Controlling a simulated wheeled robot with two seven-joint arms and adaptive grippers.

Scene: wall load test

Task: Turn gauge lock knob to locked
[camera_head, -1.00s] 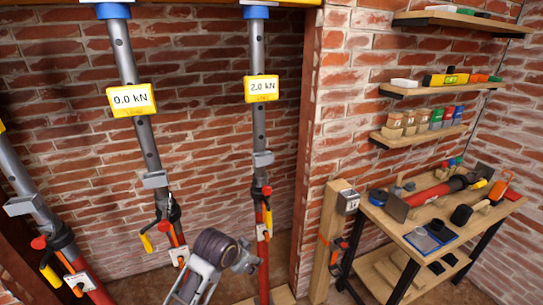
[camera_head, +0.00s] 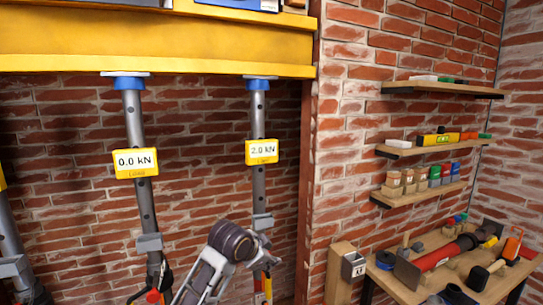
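Two steel props stand under a yellow beam (camera_head: 160,45). The middle prop (camera_head: 136,118) carries a yellow gauge reading 0.0 kN (camera_head: 136,163). The right prop (camera_head: 258,118) carries a yellow gauge reading 2.0 kN (camera_head: 262,151). A red knob (camera_head: 153,296) shows low on the middle prop; I cannot tell whether it is the gauge lock knob, or any lock state. My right gripper is out of view.
A third prop (camera_head: 10,240) stands at the left edge. At right are wall shelves (camera_head: 425,195) with small items and a wooden bench (camera_head: 405,288) with tools. A wooden post (camera_head: 340,272) with a grey box stands beside the bench.

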